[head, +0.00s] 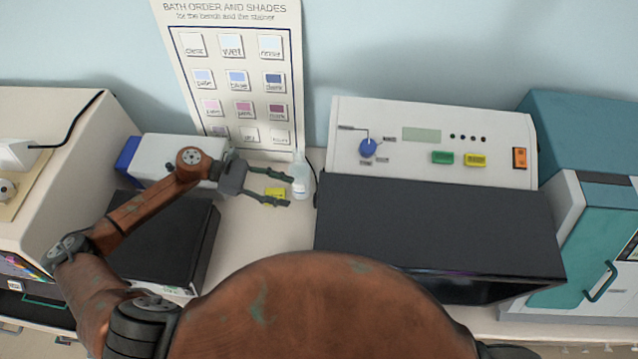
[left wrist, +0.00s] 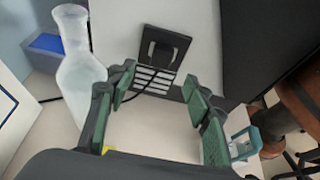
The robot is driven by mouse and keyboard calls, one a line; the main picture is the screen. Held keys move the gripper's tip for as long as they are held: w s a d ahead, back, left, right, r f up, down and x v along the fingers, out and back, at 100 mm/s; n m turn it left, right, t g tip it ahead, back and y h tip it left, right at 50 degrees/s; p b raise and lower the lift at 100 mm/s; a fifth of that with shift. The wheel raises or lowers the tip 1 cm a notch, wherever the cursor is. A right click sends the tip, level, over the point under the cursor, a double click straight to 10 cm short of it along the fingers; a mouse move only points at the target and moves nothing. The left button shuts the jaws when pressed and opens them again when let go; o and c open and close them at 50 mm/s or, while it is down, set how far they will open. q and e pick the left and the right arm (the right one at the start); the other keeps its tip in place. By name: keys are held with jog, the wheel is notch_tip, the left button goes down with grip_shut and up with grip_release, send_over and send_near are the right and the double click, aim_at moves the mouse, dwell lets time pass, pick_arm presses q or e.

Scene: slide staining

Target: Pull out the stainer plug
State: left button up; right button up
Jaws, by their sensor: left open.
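The stainer (head: 435,140) is the white machine with a control panel and a big dark front lid, at the right of the head view. In the left wrist view, its white side wall (left wrist: 205,30) carries a black socket plate. A dark plug (left wrist: 160,50) sits in the plate, with a thin cord hanging down over slots. The plug is hidden in the head view. My left gripper (head: 289,191) is open and empty, left of the stainer. In the left wrist view, its fingers (left wrist: 160,90) are spread below the plug, apart from it. My right gripper is not in view.
A clear bottle (head: 300,178) stands close to my left gripper, by the stainer's left side. A yellow item (head: 275,195) lies on the bench under the gripper. A black box (head: 155,240) stands to the left. A chart (head: 235,80) leans on the wall.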

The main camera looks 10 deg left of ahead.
pick_arm(q)
jog(key=x, duration=0.9)
jog(key=shift+s, duration=0.15)
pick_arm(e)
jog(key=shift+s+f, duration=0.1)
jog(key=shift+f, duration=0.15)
pick_arm(q)
jog(key=shift+b, duration=0.8)
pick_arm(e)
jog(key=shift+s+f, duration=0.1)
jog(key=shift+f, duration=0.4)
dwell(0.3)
pick_arm(q)
jog(key=shift+b, duration=0.3)
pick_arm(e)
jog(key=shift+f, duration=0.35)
pick_arm(q)
jog(key=shift+c, duration=0.5)
grip_shut()
